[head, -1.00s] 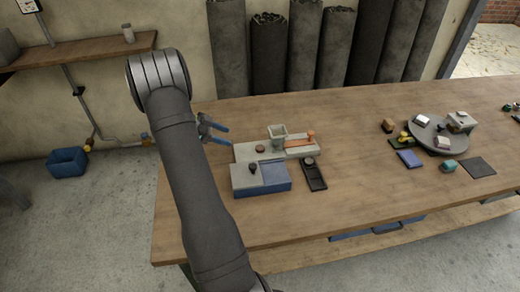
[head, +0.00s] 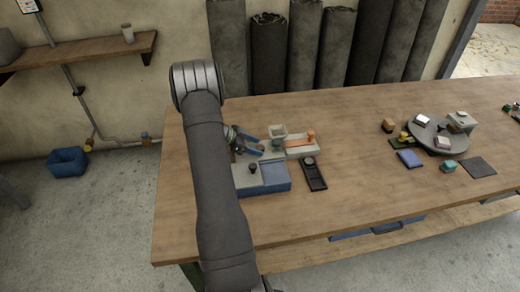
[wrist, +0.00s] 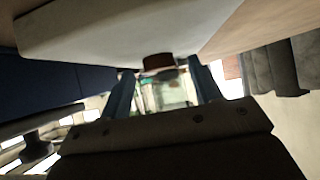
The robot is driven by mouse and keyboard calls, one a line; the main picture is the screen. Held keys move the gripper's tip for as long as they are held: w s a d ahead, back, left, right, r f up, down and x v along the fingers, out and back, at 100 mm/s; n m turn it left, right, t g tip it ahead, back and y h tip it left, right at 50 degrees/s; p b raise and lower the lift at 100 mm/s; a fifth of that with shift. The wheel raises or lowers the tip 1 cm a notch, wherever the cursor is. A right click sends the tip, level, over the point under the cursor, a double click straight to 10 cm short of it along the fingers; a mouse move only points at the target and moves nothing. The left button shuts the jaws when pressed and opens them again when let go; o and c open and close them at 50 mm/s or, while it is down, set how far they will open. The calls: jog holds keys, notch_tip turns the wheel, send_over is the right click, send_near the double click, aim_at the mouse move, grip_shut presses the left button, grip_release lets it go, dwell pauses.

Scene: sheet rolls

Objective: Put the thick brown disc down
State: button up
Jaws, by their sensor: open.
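The thick brown disc (wrist: 158,62) shows in the wrist view, resting against the pale top of the block (wrist: 110,25); this view looks upside down. My gripper (head: 260,147) is open, with a blue finger on each side of the disc and a gap to both. I cannot tell how deep the disc lies between the fingertips. In the head view my gripper is low over the pale and blue block (head: 264,179), and the disc is not clearly made out there, behind or between the fingers.
A black tray (head: 313,175) lies to the right. A round grey turntable (head: 428,125) with small blocks stands further right. The table between is clear.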

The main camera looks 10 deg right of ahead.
jog(key=shift+d+f, duration=0.15)
jog(key=shift+d, duration=0.1)
jog(key=c, duration=1.1)
notch_tip(320, 180, up, 10)
notch_tip(320, 180, up, 6)
jog(key=n+t+y, duration=0.2)
jog(key=n+t, duration=0.4)
send_over(256, 148)
jog(key=w+a, duration=0.2)
jog(key=a, duration=0.2)
jog(key=s+a+n+t+y, duration=0.1)
jog(key=s+a+n+y, duration=0.1)
jog(key=a+n, duration=0.1)
jog(key=s+a+n+t+y, duration=0.2)
jog(key=a, duration=0.1)
jog(key=s+a+n+t+y, duration=0.1)
jog(key=s+a+n, duration=0.1)
jog(key=a+n, duration=0.1)
jog(key=shift+s+a+n+t+y, duration=0.3)
jog(key=shift+y, duration=0.1)
